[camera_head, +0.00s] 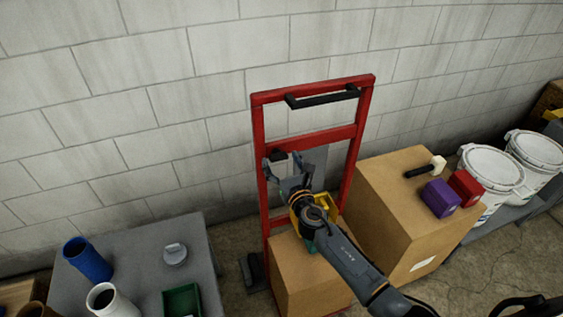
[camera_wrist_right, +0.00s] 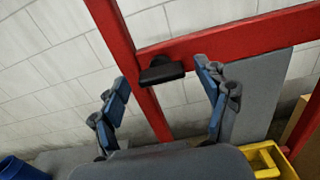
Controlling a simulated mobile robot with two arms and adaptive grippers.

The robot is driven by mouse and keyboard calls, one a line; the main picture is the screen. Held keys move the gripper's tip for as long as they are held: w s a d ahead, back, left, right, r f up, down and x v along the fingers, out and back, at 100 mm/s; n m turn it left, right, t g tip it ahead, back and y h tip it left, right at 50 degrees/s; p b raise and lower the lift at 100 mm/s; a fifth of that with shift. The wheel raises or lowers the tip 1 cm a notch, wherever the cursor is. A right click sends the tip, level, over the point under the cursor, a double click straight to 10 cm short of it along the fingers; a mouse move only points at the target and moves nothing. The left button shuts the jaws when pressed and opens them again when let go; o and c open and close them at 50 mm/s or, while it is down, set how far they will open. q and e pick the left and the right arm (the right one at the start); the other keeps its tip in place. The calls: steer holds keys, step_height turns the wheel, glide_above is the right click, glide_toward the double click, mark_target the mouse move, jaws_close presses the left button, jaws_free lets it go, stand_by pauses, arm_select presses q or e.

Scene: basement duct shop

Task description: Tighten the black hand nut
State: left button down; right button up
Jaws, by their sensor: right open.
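The black hand nut (camera_head: 279,156) sits on the left upright of the red hand truck (camera_head: 314,135), near a crossbar. In the right wrist view the hand nut (camera_wrist_right: 162,70) is a dark block at the joint of the red bars. My right gripper (camera_head: 284,163) is open and empty in front of it. In the wrist view its fingers (camera_wrist_right: 161,75) are spread to either side of the nut, with a gap on both sides. I cannot tell the remaining depth. The left gripper is not in view.
A cardboard box (camera_head: 305,276) stands at the truck's foot. A larger box (camera_head: 385,207) on the right bears a mallet (camera_head: 420,170), a purple block (camera_head: 440,198) and a red block (camera_head: 465,186). A grey table (camera_head: 140,255) with containers is at left. A block wall stands behind.

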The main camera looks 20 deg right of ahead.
steer(key=c, duration=1.2)
steer(key=shift+o, duration=0.2)
steer(key=shift+m, duration=0.4)
steer(key=m+b, duration=0.1)
steer(key=m, duration=0.2)
steer(key=shift+f, duration=0.1)
steer(key=m, duration=0.2)
steer(key=m+b, duration=0.1)
steer(key=m, duration=0.2)
steer(key=shift+d+m+b, duration=0.2)
steer(key=shift+m+b, duration=0.1)
steer(key=m, duration=0.4)
steer(key=shift+b, duration=0.4)
steer(key=shift+f+m, duration=0.1)
steer(key=shift+m, duration=2.1)
